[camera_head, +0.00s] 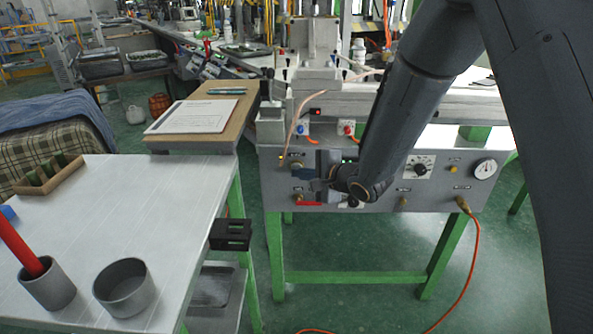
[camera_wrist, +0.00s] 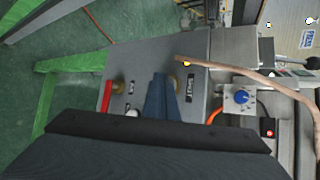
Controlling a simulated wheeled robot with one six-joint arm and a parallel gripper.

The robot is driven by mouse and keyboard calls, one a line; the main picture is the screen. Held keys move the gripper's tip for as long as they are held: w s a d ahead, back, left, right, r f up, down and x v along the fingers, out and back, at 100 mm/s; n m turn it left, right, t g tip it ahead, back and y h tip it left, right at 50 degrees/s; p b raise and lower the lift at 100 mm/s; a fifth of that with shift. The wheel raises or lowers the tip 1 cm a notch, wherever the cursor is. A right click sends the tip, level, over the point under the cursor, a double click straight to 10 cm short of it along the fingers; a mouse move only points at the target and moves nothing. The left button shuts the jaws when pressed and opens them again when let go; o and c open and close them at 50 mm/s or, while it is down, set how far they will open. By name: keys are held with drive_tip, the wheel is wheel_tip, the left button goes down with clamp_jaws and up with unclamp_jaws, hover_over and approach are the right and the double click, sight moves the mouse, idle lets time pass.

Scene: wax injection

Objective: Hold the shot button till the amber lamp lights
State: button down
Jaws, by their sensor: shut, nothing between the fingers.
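The grey control panel (camera_head: 380,192) on the green-legged bench carries brass knobs and small lamps. My gripper (camera_head: 303,173) is at the panel's left part, its blue-grey fingers shut and empty. In the wrist view the fingertips (camera_wrist: 160,76) lie beside a brass button (camera_wrist: 175,83), partly hidden by them; I cannot tell whether they touch it. The same button (camera_head: 296,163) shows in the head view. Its label is too small to read. A small amber lamp (camera_wrist: 187,63) near the panel's edge looks bright yellow, but I cannot tell if it is lit.
A second brass knob (camera_wrist: 118,87) sits by a red bar (camera_wrist: 106,96). A pink hose (camera_wrist: 240,70) and a blue button box (camera_wrist: 241,96) are close by. A white table (camera_head: 150,220) with grey cups stands left. An orange cable (camera_head: 474,250) hangs right.

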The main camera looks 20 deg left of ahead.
drive_tip(key=shift+s+d+p, duration=0.2)
drive_tip(key=shift+s+p, duration=0.35)
drive_tip(key=shift+s, duration=0.3)
drive_tip(key=shift+s, duration=0.1)
drive_tip(key=s+p, duration=0.1)
drive_tip(key=s, duration=0.1)
drive_tip(key=s+d+p, duration=0.1)
drive_tip(key=s, duration=0.1)
drive_tip(key=shift+s+d, duration=0.15)
drive_tip(key=shift+s, duration=0.2)
